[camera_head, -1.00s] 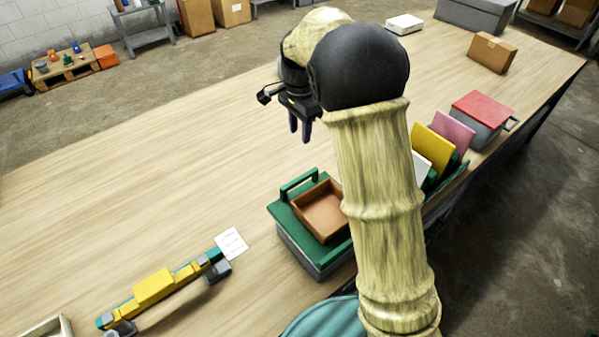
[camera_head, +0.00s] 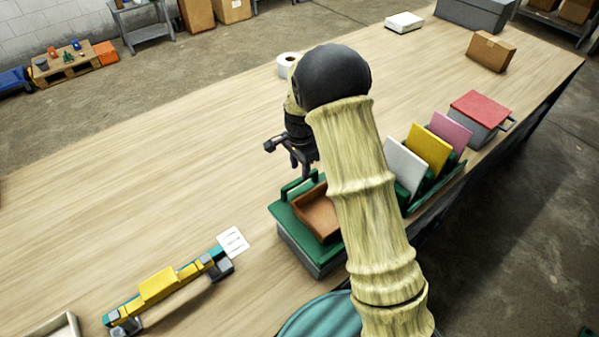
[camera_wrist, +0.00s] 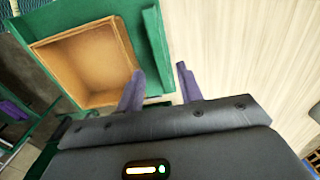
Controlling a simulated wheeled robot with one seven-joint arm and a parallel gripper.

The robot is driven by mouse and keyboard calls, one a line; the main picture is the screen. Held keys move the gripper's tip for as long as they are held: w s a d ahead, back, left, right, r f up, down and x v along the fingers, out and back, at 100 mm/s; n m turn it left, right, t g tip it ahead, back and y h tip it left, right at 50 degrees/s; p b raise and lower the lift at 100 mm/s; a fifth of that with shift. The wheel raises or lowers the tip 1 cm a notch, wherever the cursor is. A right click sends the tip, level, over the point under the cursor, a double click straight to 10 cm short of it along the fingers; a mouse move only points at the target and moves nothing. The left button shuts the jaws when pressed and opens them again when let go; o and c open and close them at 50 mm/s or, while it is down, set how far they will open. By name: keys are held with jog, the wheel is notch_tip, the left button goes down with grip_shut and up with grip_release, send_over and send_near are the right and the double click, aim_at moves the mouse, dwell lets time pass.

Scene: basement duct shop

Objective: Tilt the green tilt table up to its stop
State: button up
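The green tilt table (camera_head: 290,228) stands on the near edge of the workbench, with a green top lying flat on a grey base. A brown open box (camera_head: 318,212) sits on the top; it looks empty in the wrist view (camera_wrist: 92,65). A raised green handle bar (camera_head: 299,184) runs along the table's far-left edge. My gripper (camera_head: 303,168) is just above this handle, pointing down. In the wrist view my gripper (camera_wrist: 160,72) has its two purple fingers apart, with nothing held. The handle (camera_wrist: 156,40) shows between and just past the fingertips. My arm hides the table's right side.
A rack with white, yellow and pink panels (camera_head: 427,148) and a grey box with red lid (camera_head: 480,112) stand to the right. A yellow-teal tool (camera_head: 165,287) and a white card (camera_head: 232,242) lie left. A white roll (camera_head: 287,65) stands behind. The bench's left middle is clear.

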aim_at(300, 179)
jog(key=shift+f+p, duration=0.4)
jog(key=shift+f, duration=1.7)
grip_shut()
